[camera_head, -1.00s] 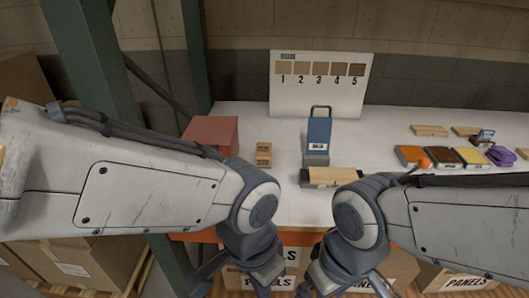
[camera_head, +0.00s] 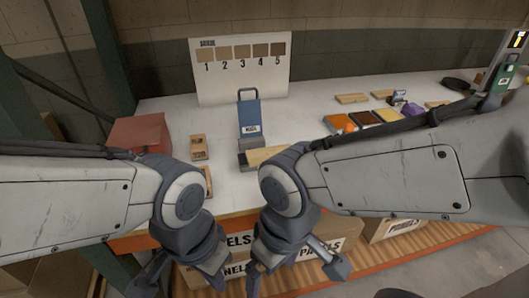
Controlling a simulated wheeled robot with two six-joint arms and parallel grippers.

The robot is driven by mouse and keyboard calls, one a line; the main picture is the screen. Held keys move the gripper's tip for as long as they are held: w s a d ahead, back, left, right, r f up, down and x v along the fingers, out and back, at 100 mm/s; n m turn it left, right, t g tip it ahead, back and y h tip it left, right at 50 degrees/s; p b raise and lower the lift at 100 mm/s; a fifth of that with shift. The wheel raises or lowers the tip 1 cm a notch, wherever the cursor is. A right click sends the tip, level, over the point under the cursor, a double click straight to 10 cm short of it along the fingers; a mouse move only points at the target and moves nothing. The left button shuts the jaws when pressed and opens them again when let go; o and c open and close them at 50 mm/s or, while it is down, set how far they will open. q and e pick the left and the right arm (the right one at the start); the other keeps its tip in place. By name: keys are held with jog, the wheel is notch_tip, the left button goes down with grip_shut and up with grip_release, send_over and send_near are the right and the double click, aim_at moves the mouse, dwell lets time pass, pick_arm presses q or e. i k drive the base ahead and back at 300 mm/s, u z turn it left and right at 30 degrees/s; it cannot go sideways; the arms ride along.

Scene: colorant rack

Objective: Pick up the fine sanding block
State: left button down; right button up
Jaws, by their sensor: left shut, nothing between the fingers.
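Several small tan-brown blocks stand on the white table (camera_head: 300,112), left of the blue holder. Two sit one in front of the other, a rear block (camera_head: 199,140) and a front block (camera_head: 199,154). Part of another (camera_head: 207,181) shows nearer, beside my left arm. Their labels are too small to read, so I cannot tell which is the fine sanding block. My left gripper (camera_head: 181,278) is shut and empty, low in front of the table edge, apart from the blocks. My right gripper (camera_head: 297,275) hangs low in front of the table; its jaw state is unclear.
A red box (camera_head: 138,134) stands at the table's left. A blue holder (camera_head: 250,117) stands mid-table, with a wood-topped block (camera_head: 266,155) in front. A numbered colour board (camera_head: 240,71) stands behind. Orange, brown and yellow blocks lie right. Cardboard boxes (camera_head: 320,242) stand below.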

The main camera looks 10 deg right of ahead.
aim_at(198, 148)
jog(key=u, duration=0.05)
jog(key=k, duration=0.55)
jog(key=u, duration=0.85)
jog(key=i, duration=1.4)
jog(key=z, duration=0.65)
